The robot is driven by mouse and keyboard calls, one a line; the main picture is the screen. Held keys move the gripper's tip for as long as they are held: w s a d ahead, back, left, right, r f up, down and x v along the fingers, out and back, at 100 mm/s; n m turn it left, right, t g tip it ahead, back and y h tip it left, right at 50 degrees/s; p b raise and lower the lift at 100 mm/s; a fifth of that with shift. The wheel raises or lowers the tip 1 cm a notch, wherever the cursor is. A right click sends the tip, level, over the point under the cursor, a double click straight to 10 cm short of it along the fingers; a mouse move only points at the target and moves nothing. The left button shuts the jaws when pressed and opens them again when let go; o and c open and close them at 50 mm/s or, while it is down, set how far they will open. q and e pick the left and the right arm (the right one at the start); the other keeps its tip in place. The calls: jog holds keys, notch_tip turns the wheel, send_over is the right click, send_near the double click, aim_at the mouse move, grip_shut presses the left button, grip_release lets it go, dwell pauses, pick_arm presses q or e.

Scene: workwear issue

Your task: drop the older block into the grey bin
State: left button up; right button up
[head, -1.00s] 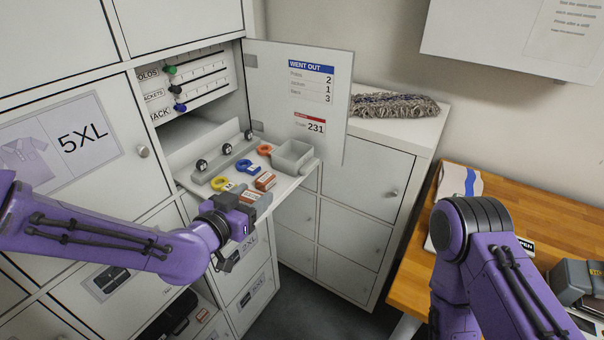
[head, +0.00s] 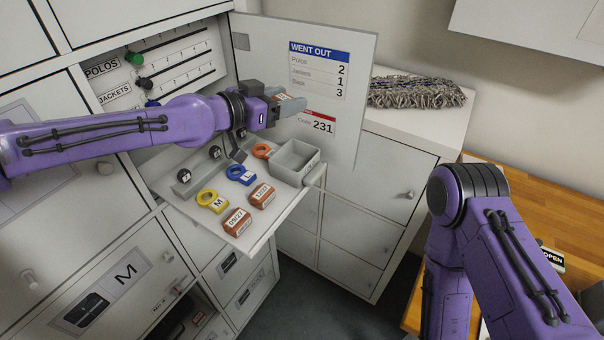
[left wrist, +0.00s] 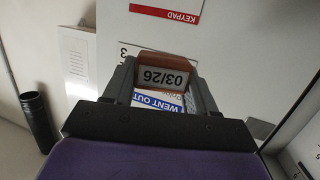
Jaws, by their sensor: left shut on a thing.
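My left gripper (head: 290,101) is shut on an orange-brown block (left wrist: 165,62), whose label reads 03/26 in the left wrist view. It holds the block in the air before the open door, higher in the head picture than the grey bin (head: 311,170). The bin is open-topped, looks empty and stands at the right end of the pulled-out shelf (head: 246,240). Two more orange-brown blocks lie on the shelf: a front one (head: 236,222), whose small label seems to read 09/27, and one behind it (head: 262,196), label not surely legible. My right gripper is out of view.
Yellow (head: 212,201), blue (head: 241,174) and orange (head: 262,151) ringed tags lie beside the blocks. The open door (head: 345,60) with its printed notices stands behind the bin. A grey mop head (head: 415,92) lies on the cabinet top. A wooden table is at right.

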pick_arm(q)
jog(key=f, duration=0.1)
jog(key=s+f, duration=0.1)
jog(key=f, duration=0.1)
jog(key=shift+s+d+f, duration=0.1)
jog(key=shift+s+f, duration=0.05)
jog(key=shift+s, duration=0.15)
jog(key=shift+w+f, duration=0.25)
jog(key=shift+f, duration=0.3)
jog(key=shift+w+f, duration=0.25)
jog(key=shift+f, duration=0.3)
jog(key=o, duration=0.8)
jog(key=shift+s+r, duration=0.1)
jog(key=shift+s, duration=0.05)
jog(key=o, duration=0.3)
jog(key=shift+s+r, duration=0.1)
jog(key=shift+s, duration=0.1)
jog(key=b+v, duration=0.4)
jog(key=v, duration=0.6)
jog(key=shift+a, duration=0.25)
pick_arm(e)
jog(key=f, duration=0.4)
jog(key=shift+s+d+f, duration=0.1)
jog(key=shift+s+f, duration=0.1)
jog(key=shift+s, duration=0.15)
